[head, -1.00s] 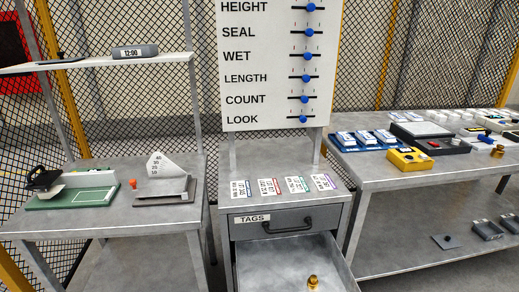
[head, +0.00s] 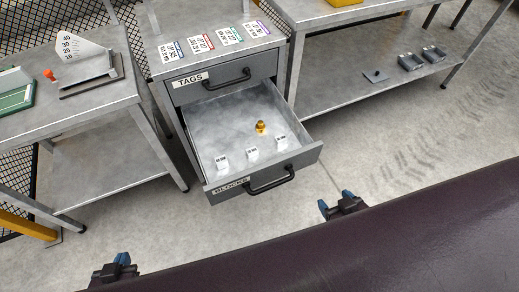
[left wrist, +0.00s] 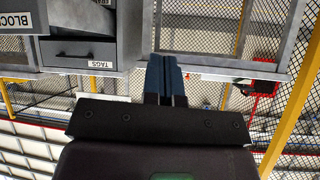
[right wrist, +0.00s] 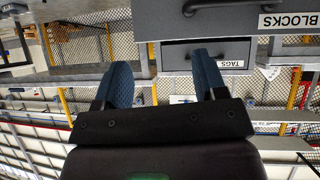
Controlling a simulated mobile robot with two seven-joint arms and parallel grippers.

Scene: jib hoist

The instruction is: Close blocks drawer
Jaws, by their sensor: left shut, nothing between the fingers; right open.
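The blocks drawer (head: 222,190) is pulled well out below the shut tags drawer (head: 215,87) in the head view. Its front has a black handle (head: 269,184) and a BLOCKS label. Inside lie several small white labelled blocks (head: 252,152) and a brass piece (head: 260,127). My left gripper (head: 118,264) is shut and empty, low and left of the drawer. My right gripper (head: 340,203) is open and empty, in front of the drawer and right of its handle, apart from it. The blocks drawer front also shows upside down in the right wrist view (right wrist: 235,20).
Tag cards (head: 200,42) lie on the cabinet top. A table with a scale (head: 85,65) stands at left, and a table with a lower shelf (head: 350,80) at right. Bare floor (head: 420,130) lies right of the drawer. My dark body fills the bottom right.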

